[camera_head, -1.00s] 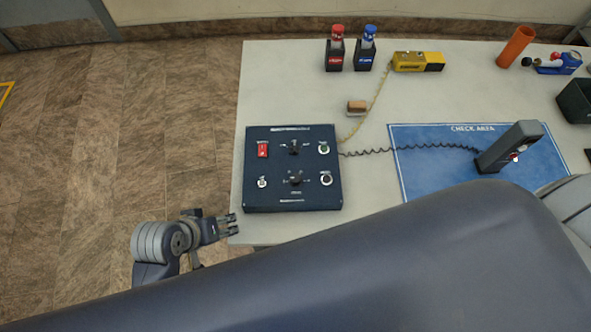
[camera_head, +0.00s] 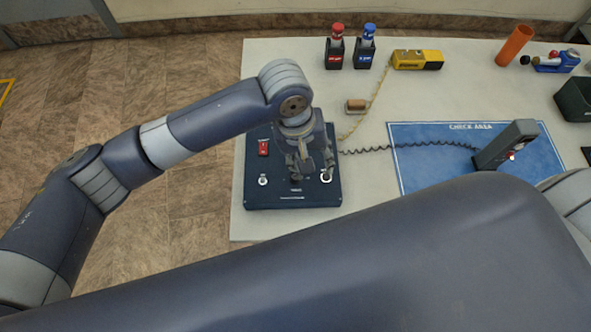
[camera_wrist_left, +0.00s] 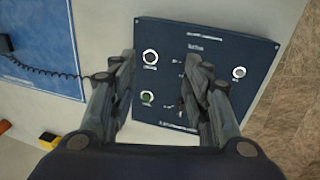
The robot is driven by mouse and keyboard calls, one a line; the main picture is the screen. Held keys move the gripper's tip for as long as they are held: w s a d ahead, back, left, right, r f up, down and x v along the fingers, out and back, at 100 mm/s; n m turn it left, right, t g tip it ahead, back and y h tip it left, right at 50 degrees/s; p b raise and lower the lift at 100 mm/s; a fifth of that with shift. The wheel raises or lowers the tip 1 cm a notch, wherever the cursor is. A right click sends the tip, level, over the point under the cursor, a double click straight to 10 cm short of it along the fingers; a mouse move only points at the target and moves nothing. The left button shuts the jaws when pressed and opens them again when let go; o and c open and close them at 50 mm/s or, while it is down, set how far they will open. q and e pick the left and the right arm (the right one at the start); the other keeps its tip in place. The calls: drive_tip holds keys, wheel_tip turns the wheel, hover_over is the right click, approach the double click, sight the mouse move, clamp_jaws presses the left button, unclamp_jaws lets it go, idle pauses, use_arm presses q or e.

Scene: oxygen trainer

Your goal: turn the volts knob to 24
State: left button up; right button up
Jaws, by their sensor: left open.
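The dark blue control panel (camera_head: 255,195) lies on the table with a red switch (camera_head: 263,148) at its left. My left gripper (camera_head: 309,170) is open over the panel's middle and right, fingers pointing down at it. A dark lower knob (camera_head: 296,182) shows partly by the left finger; the upper knob is hidden behind my wrist. Labels are too small to read, so I cannot tell which knob is volts or its setting. In the left wrist view my open fingers (camera_wrist_left: 160,62) are over the panel (camera_wrist_left: 222,48), and the right-hand finger covers part of its middle. My right gripper is out of view.
A coiled cord (camera_head: 400,148) runs from the panel to a handheld device (camera_head: 505,145) on the blue check area mat (camera_head: 425,175). Red (camera_head: 336,50) and blue (camera_head: 366,50) bottles in holders and a yellow device (camera_head: 417,60) stand behind. My large arm link crosses the front.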

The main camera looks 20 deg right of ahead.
use_arm(q)
drive_tip(key=w+a+n+y, duration=0.2)
drive_tip(key=w+a, duration=0.1)
drive_tip(key=w, duration=0.1)
drive_tip(key=shift+t, duration=0.3)
drive_tip(key=f, duration=0.3)
drive_tip(key=f+p, duration=0.1)
drive_tip(key=f, duration=0.3)
drive_tip(key=f+p, duration=0.1)
drive_tip(key=f, duration=0.2)
drive_tip(key=shift+s+d+f, duration=0.25)
drive_tip(key=shift+s+f, duration=0.05)
drive_tip(key=shift+f, duration=0.1)
clamp_jaws()
